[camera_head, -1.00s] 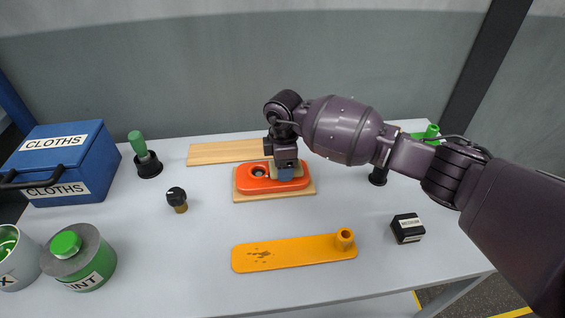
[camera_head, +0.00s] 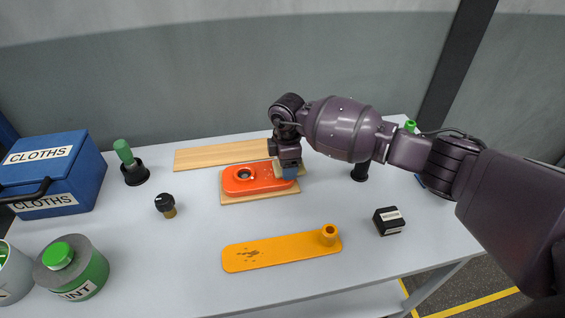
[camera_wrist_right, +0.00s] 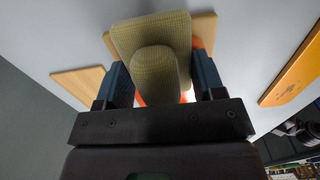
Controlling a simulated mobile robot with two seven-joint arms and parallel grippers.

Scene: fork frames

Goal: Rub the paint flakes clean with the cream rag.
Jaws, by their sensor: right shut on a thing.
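The cream rag (camera_wrist_right: 150,40) is a beige woven pad with a raised grip. My right gripper (camera_head: 287,170) is shut on that grip, with a blue finger on each side in the right wrist view (camera_wrist_right: 160,80). The rag is at the right end of a red-orange block (camera_head: 262,184) on a wooden board; contact is hard to tell. Dark paint flakes (camera_head: 258,254) lie on the left part of a yellow-orange strip (camera_head: 300,247), nearer the front edge and away from the rag. The strip has a round post at its right end. My left gripper is out of view.
A blue cloths box (camera_head: 75,175), a green-handled tool (camera_head: 130,163) and a black knob (camera_head: 166,205) stand left. A paint tin (camera_head: 90,280) is at front left. A small black box (camera_head: 389,221) sits right of the strip. A bare plank (camera_head: 215,156) lies behind.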

